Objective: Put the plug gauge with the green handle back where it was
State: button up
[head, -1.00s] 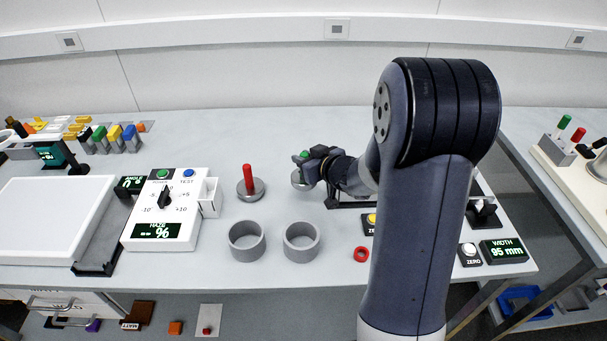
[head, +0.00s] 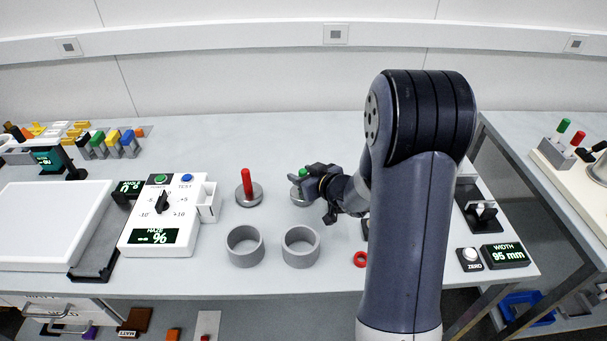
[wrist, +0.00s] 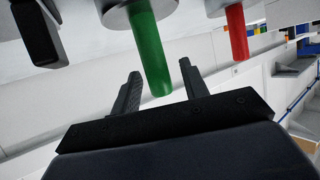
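The plug gauge with the green handle (head: 303,172) stands upright on the bench, right of the red-handled plug gauge (head: 247,184). Its grey disc base (head: 298,198) is partly hidden by my gripper (head: 301,180) in the head view. In the wrist view, which looks upside down, the green handle (wrist: 151,50) reaches between the two fingers of my gripper (wrist: 160,76). Gaps show on both sides of the handle, so the fingers are open and not closed on it. The red handle (wrist: 237,32) shows farther to the right there.
Two grey rings (head: 245,261) (head: 300,261) stand in front of the gauges. A small red ring (head: 360,259) lies to their right. A white haze meter (head: 160,215) is at left. A width display (head: 504,254) is at right. Bench behind the gauges is clear.

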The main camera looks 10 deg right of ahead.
jog(key=shift+r, duration=0.1)
jog(key=shift+r, duration=0.2)
jog(key=v, duration=1.2)
jog(key=shift+f+p, duration=0.15)
jog(key=shift+p, duration=0.25)
